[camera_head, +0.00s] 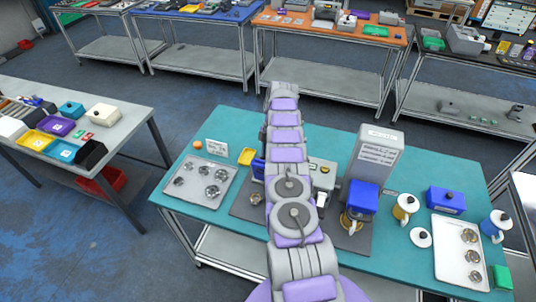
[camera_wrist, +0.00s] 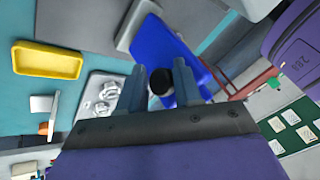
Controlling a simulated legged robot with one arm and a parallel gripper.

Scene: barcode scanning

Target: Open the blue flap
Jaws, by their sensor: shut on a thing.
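The blue flap (camera_wrist: 165,48) shows in the wrist view as a tilted blue panel just beyond my fingertips. A dark round knob (camera_wrist: 160,82) sits between my two fingers, against the blue panel. My gripper (camera_wrist: 159,72) is shut on this knob. In the head view, my arm crosses the middle of the teal table and hides my gripper. A small blue part (camera_head: 258,168) shows there at the arm's left side, most of it hidden. The flap's hinge and how far it stands open cannot be told.
On the teal table (camera_head: 226,120), a grey tray (camera_head: 190,203) of metal parts and a yellow tray (camera_head: 246,156) lie left of my arm. A tall grey machine (camera_head: 378,150) with a blue box (camera_head: 362,197), mugs and a white tray (camera_head: 447,282) stand to the right.

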